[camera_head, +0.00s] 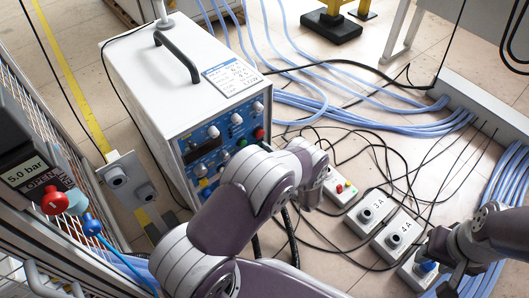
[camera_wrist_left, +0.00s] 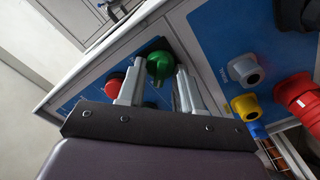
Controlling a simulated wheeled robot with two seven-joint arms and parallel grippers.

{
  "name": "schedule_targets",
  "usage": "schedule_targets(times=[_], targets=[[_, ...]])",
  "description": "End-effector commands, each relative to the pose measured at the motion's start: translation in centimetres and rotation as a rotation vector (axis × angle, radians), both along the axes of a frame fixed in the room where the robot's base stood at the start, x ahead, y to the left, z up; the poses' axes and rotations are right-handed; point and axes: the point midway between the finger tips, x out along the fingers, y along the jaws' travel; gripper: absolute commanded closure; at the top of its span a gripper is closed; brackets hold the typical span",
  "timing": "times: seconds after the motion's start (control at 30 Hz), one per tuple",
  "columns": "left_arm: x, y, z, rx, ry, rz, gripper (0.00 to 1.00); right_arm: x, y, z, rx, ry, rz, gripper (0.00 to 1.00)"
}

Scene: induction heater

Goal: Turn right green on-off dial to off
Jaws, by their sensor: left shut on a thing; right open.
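The heater unit (camera_head: 165,75) is a white box with a blue front panel of knobs and displays. In the left wrist view a green dial (camera_wrist_left: 160,66) stands out from the panel, with a red knob (camera_wrist_left: 114,86) to its left. My left gripper (camera_wrist_left: 160,84) is shut on the green dial, one finger on each side. In the head view my left arm covers the lower panel and hides the gripper's fingers. My right gripper (camera_head: 446,268) is open at the lower right.
Grey boxes marked 3A (camera_head: 370,212) and 4A (camera_head: 399,236) stand on the floor, with a blue knob (camera_head: 428,267) beside my right gripper. Cables cross the floor.

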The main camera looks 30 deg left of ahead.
Motion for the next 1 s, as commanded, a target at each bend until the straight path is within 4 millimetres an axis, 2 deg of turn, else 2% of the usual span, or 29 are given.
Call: schedule_targets(times=[0.5,0.53,0.57,0.6,0.87,1.0], targets=[[-0.1,0.0,-0.1,-0.007,-0.012,0.000,0.96,0.0,0.0,0.0,0.000,0.000,0.000,0.57],[-0.1,0.0,-0.1,-0.007,-0.012,0.000,0.55,0.0,0.0,0.0,0.000,0.000,0.000,0.57],[-0.1,0.0,-0.1,-0.007,-0.012,0.000,0.46,0.0,0.0,0.0,0.000,0.000,0.000,0.57],[-0.1,0.0,-0.1,-0.007,-0.012,0.000,0.41,0.0,0.0,0.0,0.000,0.000,0.000,0.57],[-0.1,-0.1,0.0,-0.005,-0.013,0.000,0.41,0.0,0.0,0.1,0.000,0.000,0.000,0.57],[-0.5,-1.5,0.3,-0.006,-0.014,-0.004,0.41,0.0,0.0,1.0,0.000,0.000,0.000,0.57]])
